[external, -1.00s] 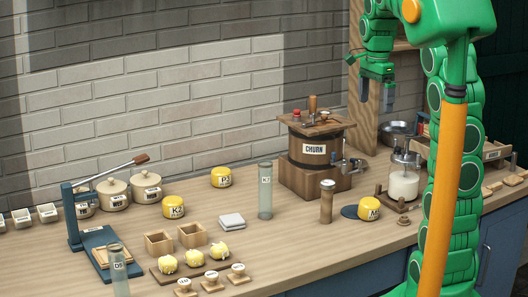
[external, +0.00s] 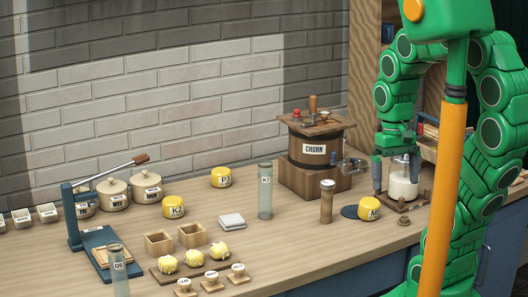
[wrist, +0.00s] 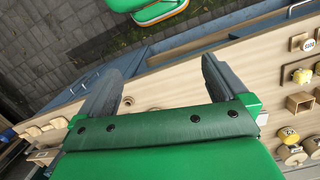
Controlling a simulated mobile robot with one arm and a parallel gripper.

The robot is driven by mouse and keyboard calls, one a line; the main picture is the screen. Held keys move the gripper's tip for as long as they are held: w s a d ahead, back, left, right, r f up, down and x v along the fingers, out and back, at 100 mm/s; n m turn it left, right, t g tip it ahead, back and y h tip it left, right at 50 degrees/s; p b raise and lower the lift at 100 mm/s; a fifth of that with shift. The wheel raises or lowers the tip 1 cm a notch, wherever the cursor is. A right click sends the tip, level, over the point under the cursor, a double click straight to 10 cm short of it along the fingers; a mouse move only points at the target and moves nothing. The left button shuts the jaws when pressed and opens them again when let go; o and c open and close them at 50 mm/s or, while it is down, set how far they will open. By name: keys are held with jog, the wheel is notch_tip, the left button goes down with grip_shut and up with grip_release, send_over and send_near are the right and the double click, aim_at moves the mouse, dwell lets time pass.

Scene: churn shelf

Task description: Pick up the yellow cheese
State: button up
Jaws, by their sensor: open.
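Several yellow pieces are on the bench. In the external view, three labelled yellow rounds stand apart: one (external: 368,208) at the right by a dark blue disc (external: 349,211), one (external: 173,207) at the left, and one (external: 221,177) farther back. My gripper (external: 396,184) is open and empty, fingers pointing down, up and to the right of the right-hand round, in front of the glass jar (external: 404,185). In the wrist view my gripper (wrist: 160,68) spans the bench edge, with nothing between its fingers. Yellow pieces (wrist: 288,135) show at the right there.
The wooden churn (external: 312,165) and a brown cylinder (external: 327,202) stand left of my gripper. A clear tube (external: 265,190) stands mid-bench. Yellow lumps lie on a board (external: 157,273) at the front left. The bench front right of the tube is mostly clear.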

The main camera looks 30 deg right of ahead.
jog(key=s, duration=0.1)
jog(key=s+f+n, duration=0.1)
jog(key=s, duration=0.1)
jog(key=s+f+n, duration=0.1)
jog(key=shift+s+a+f, duration=0.1)
jog(key=shift+s+a, duration=0.05)
jog(key=shift+a, duration=0.05)
jog(key=shift+c, duration=0.3)
jog(key=n+t, duration=0.2)
send_over(369, 201)
notch_tip(369, 201, down, 11)
jog(key=shift+d+f, duration=0.1)
jog(key=shift+f, duration=0.1)
jog(key=shift+w+d+f, duration=0.2)
jog(key=shift+w+f, duration=0.05)
jog(key=shift+f, duration=0.15)
jog(key=shift+s+a+f, duration=0.15)
jog(key=shift+f, duration=1.75)
jog(key=shift+s+a+f, duration=0.1)
jog(key=shift+f, duration=1.75)
